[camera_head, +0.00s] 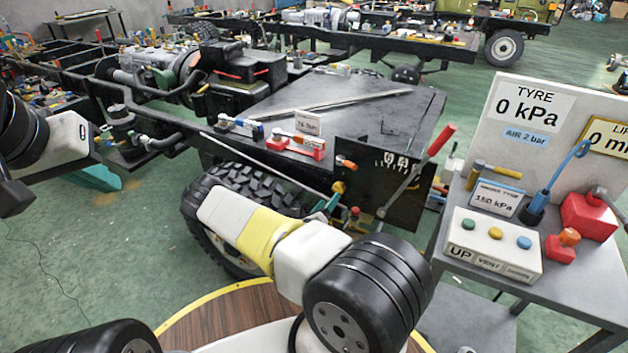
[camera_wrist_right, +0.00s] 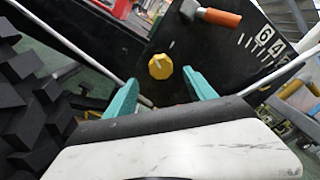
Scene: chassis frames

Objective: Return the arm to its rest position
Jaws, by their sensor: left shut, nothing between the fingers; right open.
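My right arm (camera_head: 290,245), white with a yellow band and black joints, reaches from the bottom of the head view toward the chassis beside the tyre. Its gripper (camera_head: 326,205) is mostly hidden behind the arm; a bit of teal finger shows. In the right wrist view the two teal fingers (camera_wrist_right: 160,94) stand apart with nothing held. A yellow knob (camera_wrist_right: 160,66) on the black panel shows beyond the gap, apart from the fingertips. My left gripper (camera_head: 97,178), teal, is shut and empty over the green floor at the left. My left arm (camera_head: 58,140) enters from the left edge.
The black scaled panel (camera_head: 385,185) and a red-handled lever (camera_head: 432,150) stand close to my right gripper. The tyre (camera_head: 225,215) lies beside my right arm. A grey table (camera_head: 590,280) with a button box (camera_head: 492,245) stands at right. Green floor is open at lower left.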

